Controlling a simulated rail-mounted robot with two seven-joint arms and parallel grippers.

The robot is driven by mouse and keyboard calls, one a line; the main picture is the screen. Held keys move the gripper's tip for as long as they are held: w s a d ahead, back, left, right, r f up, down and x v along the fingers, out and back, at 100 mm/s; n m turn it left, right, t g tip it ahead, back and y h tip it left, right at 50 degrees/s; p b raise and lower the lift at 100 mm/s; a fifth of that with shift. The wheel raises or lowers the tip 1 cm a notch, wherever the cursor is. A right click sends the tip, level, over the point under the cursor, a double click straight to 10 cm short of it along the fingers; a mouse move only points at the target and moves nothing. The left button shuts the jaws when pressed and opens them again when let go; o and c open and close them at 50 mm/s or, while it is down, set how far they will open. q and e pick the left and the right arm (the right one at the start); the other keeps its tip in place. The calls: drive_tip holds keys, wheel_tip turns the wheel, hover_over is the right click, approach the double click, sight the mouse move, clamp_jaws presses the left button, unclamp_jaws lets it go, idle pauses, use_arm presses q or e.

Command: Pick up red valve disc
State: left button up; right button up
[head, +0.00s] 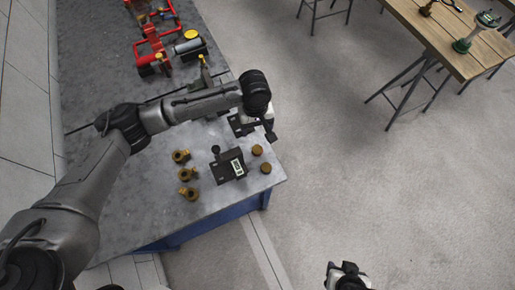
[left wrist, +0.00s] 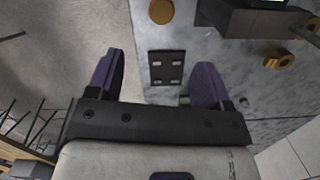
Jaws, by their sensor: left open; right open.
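No disc that is clearly red shows in either view. Two round orange-brown discs, a nearer one (head: 266,168) and a farther one (head: 257,150), lie on the grey table near its right edge. One orange disc (left wrist: 160,11) shows at the top of the left wrist view. My left gripper (head: 256,130) is open above the table edge, just beyond the discs in the head view. Its purple fingers (left wrist: 158,82) stand apart with nothing held, and a dark slotted plate (left wrist: 167,67) shows between them. My right gripper (head: 347,272) is open over the floor at the bottom.
A black device with a small screen (head: 228,166) stands left of the discs. Several brass fittings (head: 188,174) lie farther left. A red pump assembly (head: 160,45) stands at the table's far end. A wooden table (head: 455,40) is at the upper right. Open floor lies between.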

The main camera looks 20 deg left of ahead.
sight(257, 149)
use_arm(q)
drive_tip(key=f, duration=0.4)
drive_tip(key=s+f, duration=0.1)
drive_tip(key=f, duration=0.4)
drive_tip(key=f+b, duration=0.1)
drive_tip(key=f, duration=0.3)
drive_tip(key=shift+s+d+f, duration=0.2)
drive_tip(key=shift+s+d, duration=0.05)
drive_tip(key=shift+d, duration=0.15)
drive_tip(key=shift+c, duration=0.4)
drive_tip(key=c, duration=1.1)
